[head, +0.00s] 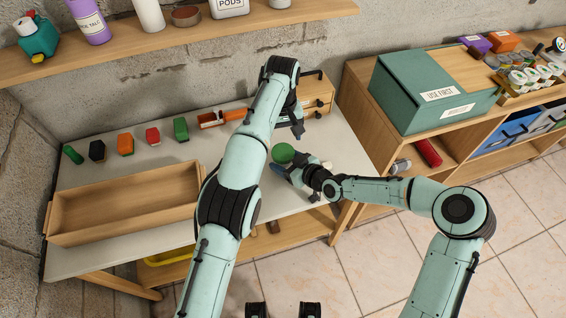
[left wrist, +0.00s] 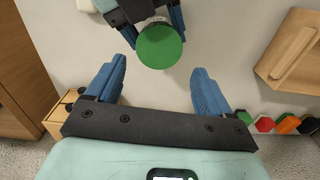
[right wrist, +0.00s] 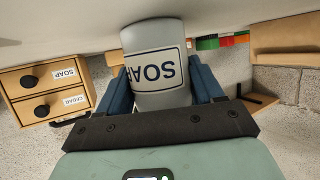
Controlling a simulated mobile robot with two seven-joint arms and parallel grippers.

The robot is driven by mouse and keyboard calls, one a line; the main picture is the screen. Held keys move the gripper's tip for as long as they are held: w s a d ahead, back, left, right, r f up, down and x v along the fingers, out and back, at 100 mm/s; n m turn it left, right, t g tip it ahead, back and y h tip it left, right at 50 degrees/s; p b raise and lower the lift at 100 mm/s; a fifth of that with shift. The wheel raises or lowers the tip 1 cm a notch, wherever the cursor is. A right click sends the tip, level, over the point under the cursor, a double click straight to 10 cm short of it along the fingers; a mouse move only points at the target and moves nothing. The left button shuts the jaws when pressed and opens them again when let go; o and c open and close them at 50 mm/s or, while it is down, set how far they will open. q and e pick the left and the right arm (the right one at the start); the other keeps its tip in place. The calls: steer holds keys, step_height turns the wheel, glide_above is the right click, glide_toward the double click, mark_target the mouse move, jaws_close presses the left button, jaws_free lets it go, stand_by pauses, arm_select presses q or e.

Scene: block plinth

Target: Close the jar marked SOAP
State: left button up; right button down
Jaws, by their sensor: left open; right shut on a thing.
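A pale jar marked SOAP (right wrist: 153,45) appears upside down in the right wrist view, between the fingers of my right gripper (right wrist: 157,75), which is shut on it. A round green lid (left wrist: 160,47) sits over the jar's top in the left wrist view; I cannot tell how tightly it is seated. The lid also shows in the head view (head: 282,152), beside my right gripper (head: 297,174). My left gripper (head: 298,131) is open and empty, facing the lid, with its fingertips (left wrist: 159,74) apart from it. The jar's body is mostly hidden in the head view.
An open wooden tray (head: 125,202) stands at the table's left front. Several coloured blocks (head: 125,144) line the table's back left. A small wooden drawer unit (head: 316,94) stands at the back right. A shelf (head: 180,42) runs above. A green box (head: 430,90) stands on the right cabinet.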

mark_target(283, 152)
arm_select(q)
steer(key=shift+s+d+r+n, duration=0.1)
steer(key=shift+r+n, duration=0.4)
steer(key=shift+r, duration=0.35)
steer(key=shift+f, duration=4.05)
steer(key=c, duration=0.9)
steer(key=shift+m, duration=0.9)
steer(key=o, duration=1.2)
steer(key=shift+o, duration=0.2)
